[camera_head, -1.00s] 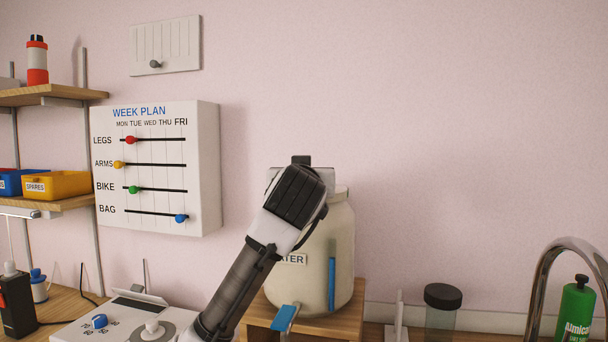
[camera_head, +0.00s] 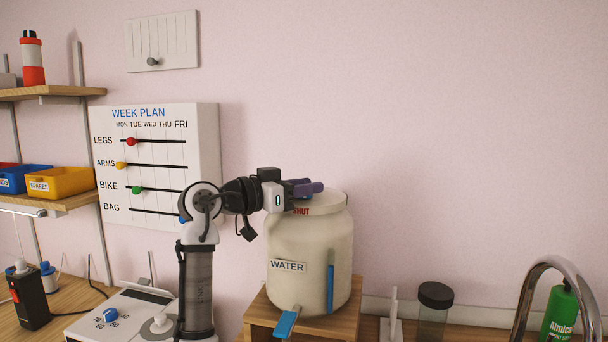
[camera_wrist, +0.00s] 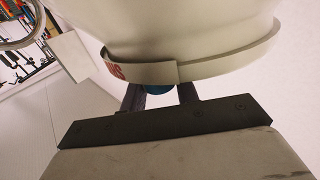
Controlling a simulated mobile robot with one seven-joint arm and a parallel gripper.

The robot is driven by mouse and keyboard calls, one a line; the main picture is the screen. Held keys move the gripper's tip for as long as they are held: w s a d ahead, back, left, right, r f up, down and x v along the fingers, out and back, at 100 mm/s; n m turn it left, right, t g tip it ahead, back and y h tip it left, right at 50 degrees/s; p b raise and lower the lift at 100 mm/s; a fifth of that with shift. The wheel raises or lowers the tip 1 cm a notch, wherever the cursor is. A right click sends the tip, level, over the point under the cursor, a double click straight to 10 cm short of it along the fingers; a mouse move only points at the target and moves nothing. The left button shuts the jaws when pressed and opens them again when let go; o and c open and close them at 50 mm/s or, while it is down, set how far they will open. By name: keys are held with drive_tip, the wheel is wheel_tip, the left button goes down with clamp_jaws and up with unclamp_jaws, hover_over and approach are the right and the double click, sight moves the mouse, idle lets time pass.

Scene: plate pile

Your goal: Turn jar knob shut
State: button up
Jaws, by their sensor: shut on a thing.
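The cream jar (camera_head: 309,255) labelled WATER stands upright on a wooden stand. Its pale lid (camera_head: 330,200) has a red SHUT mark on the near rim. My gripper (camera_head: 306,188) comes in from the left at lid height, its fingers over the lid's left side. In the wrist view, my gripper (camera_wrist: 160,95) has a finger on each side of a small blue knob (camera_wrist: 159,87) and is shut on it. The fingers hide most of the knob, and its turn angle cannot be read. The jar's rim band (camera_wrist: 200,68) lies close beyond the fingertips.
A blue lever (camera_head: 286,323) sits at the jar's foot. The week plan board (camera_head: 205,150) is behind my arm on the left. A dark-lidded container (camera_head: 435,312) and a curved tap (camera_head: 530,285) stand at right. The wall area above the jar is clear.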

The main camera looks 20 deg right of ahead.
drive_tip(key=shift+m+g+p, duration=1.45)
drive_tip(key=shift+m+g, duration=0.45)
drive_tip(key=shift+g, duration=1.4)
drive_tip(key=o, duration=0.9)
drive_tip(key=shift+o, duration=0.2)
drive_tip(key=w+a+b, duration=0.1)
drive_tip(key=a+b, duration=0.3)
drive_tip(key=a, duration=0.9)
drive_tip(key=shift+w+a, duration=0.3)
drive_tip(key=shift+w, duration=0.1)
